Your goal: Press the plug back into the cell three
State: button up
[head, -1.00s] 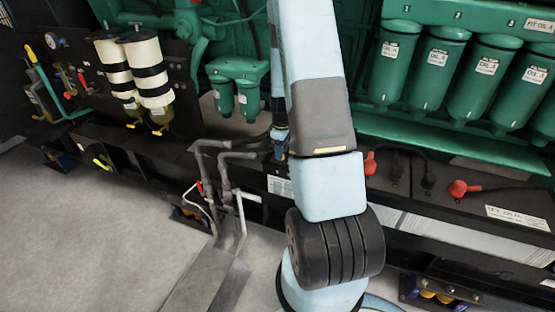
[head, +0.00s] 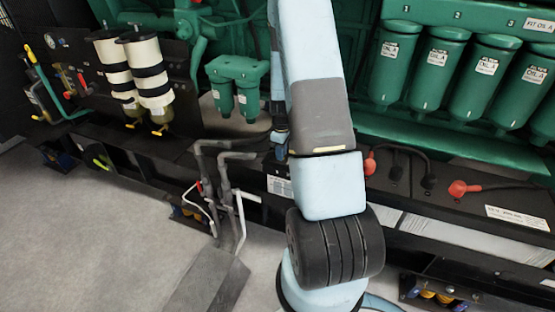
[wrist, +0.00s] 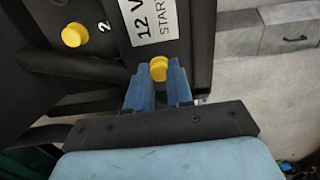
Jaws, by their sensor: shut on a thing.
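In the wrist view my gripper (wrist: 160,82) has two blue fingers, shut on a yellow plug (wrist: 158,69) at their tips. The plug is over the black battery top (wrist: 118,55), close to its edge and beside the white label (wrist: 150,20) with "12 V START". I cannot tell whether the plug touches the battery or sits in an opening. The opening of cell three cannot be made out. A second yellow plug (wrist: 74,34) sits in the battery top next to a "2". In the head view my arm hides the work spot.
A thick black cable (wrist: 65,62) runs across the battery at left in the wrist view. In the head view, red terminal caps (head: 459,188) and several green oil filters (head: 432,62) are right of my arm. Grey pipes (head: 225,175) stand left of it. The floor at left is clear.

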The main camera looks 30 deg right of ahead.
jog(key=shift+r, duration=0.1)
jog(key=shift+r, duration=1.9)
